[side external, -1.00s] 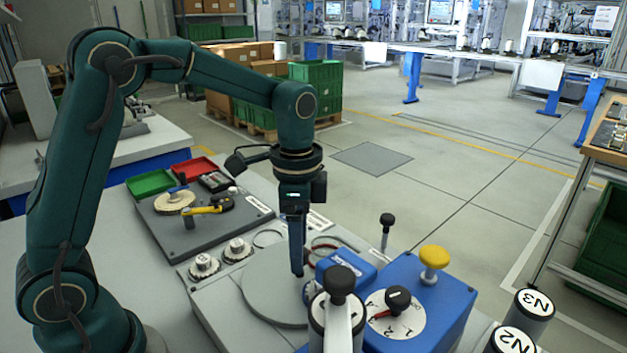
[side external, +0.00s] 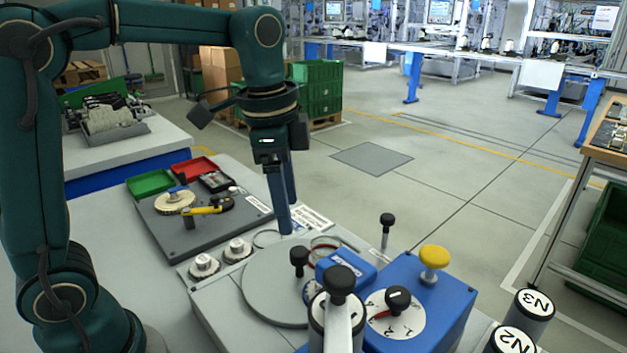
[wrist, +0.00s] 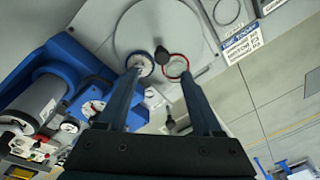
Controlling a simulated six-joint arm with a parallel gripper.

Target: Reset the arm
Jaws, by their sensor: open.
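My gripper (side external: 286,215) hangs pointing down over the far edge of the grey round plate (side external: 262,292) in the side external view. In the wrist view my gripper (wrist: 158,72) shows two dark fingers spread apart with nothing held between them. The round plate (wrist: 178,42) lies beyond the fingertips, with a black knob (wrist: 162,55) seen between them. A red-rimmed ring (wrist: 177,68) and a small dial (wrist: 141,64) appear near the fingertips.
A blue machine block with a yellow knob (side external: 434,257) and black-handled levers (side external: 339,280) stands at front right. A dark board (side external: 206,224) with a yellow handle lies left, near green (side external: 151,182) and red (side external: 195,168) trays. The air above the floor at right is clear.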

